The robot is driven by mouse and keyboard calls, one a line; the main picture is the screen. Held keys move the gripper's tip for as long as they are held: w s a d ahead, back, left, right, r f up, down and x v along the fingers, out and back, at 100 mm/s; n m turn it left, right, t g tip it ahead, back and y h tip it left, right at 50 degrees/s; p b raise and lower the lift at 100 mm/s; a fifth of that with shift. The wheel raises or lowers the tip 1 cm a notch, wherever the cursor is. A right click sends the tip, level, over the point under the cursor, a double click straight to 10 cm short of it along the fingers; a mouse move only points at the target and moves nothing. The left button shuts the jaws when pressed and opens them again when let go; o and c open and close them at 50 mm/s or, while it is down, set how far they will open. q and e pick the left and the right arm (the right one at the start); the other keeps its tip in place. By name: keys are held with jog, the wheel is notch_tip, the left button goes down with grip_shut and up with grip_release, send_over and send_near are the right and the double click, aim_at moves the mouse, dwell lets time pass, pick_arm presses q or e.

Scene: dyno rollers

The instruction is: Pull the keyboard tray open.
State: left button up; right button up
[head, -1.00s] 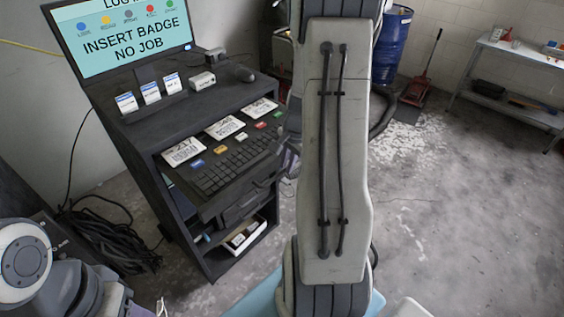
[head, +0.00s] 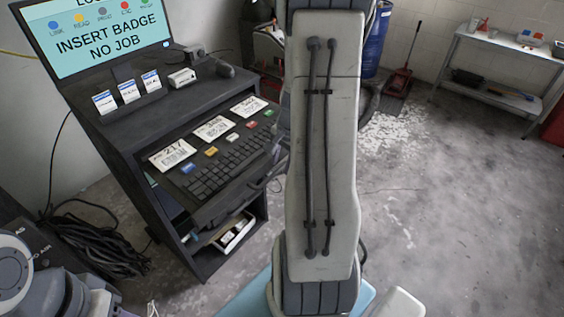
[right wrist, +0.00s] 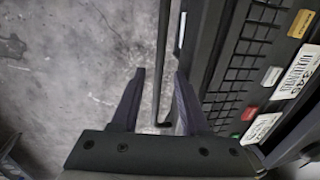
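The keyboard tray (head: 205,212) sticks out of the dark cabinet (head: 140,190), with a black keyboard (head: 222,172), coloured keys and white number cards on it. In the right wrist view the tray (right wrist: 230,80) runs along the right side. A thin dark bar handle (right wrist: 161,60) stands off its front edge. My right gripper (right wrist: 160,78) is open, its two fingers on either side of the bar; contact cannot be told. In the head view my right arm hides most of this gripper. My left gripper is out of view.
The monitor (head: 95,38) stands on the cabinet top beside badges and small devices. Coiled black cables (head: 100,245) lie on the floor at left. A blue barrel (head: 376,40), red floor tool (head: 398,83) and metal shelf (head: 490,60) stand behind.

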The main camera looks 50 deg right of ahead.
notch_tip(320, 180, up, 10)
jog(key=s+b, duration=0.1)
jog(key=s, duration=0.1)
jog(key=shift+r, duration=0.15)
dwell(0.7)
